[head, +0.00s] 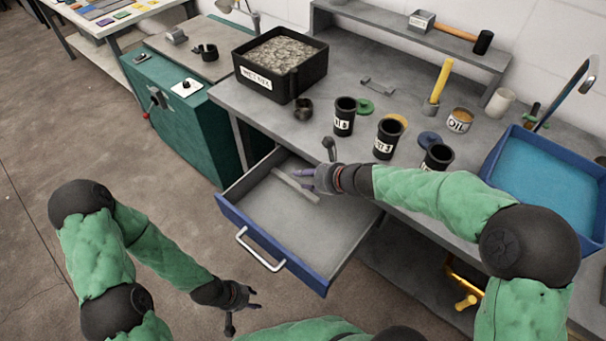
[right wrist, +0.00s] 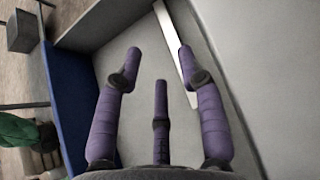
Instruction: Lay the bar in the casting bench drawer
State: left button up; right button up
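The bar (head: 296,187) is a thin light-grey strip inside the open drawer (head: 325,235) of the casting bench. It appears to lie on the drawer floor, slanting, towards the back left. My right gripper (head: 303,178) is over the drawer at the bar. In the right wrist view its purple fingers (right wrist: 155,75) are spread open, and the bar (right wrist: 170,38) passes by the right finger, partly hidden by it. The fingers are not closed around the bar. My left gripper (head: 246,302) hangs low over the floor, in front of the drawer, open and empty.
The bench top (head: 340,75) carries a black bin of grey material (head: 280,65), several black cups (head: 388,138) and a blue water tray (head: 545,180). A green cabinet (head: 175,115) stands left of the drawer. The floor in front is clear.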

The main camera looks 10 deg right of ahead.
jog(key=p+v, duration=0.4)
jog(key=v, duration=0.6)
dwell(1.0)
